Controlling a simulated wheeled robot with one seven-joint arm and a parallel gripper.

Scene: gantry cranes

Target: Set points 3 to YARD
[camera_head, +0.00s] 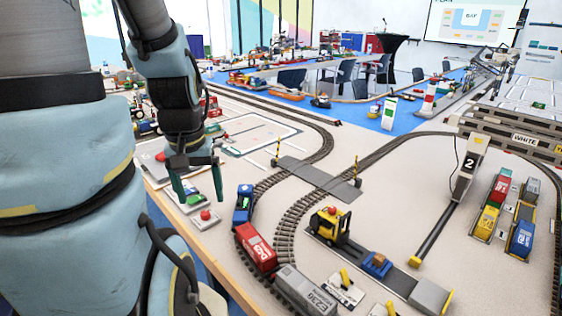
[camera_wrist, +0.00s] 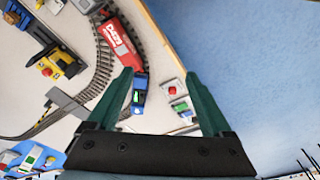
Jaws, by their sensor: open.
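My gripper (camera_head: 199,198) is open and empty above the table's left edge, pointing down. In the wrist view its two green fingers (camera_wrist: 160,75) are spread apart, with nothing between the tips. Two small white plates with yellow levers, a nearer one (camera_head: 390,309) and a farther one (camera_head: 344,286), stand right of the train in the head view. Their lettering is too small to read, so I cannot tell which is points 3 or how it is set. My gripper is well away from both, to their left.
A train with a blue engine (camera_head: 243,204), red wagon (camera_head: 256,247) and grey wagon (camera_head: 303,291) stands on the curved track. A red button box (camera_head: 205,219) lies beneath my gripper. A yellow forklift (camera_head: 331,225) and a crane post marked 2 (camera_head: 468,168) stand farther right.

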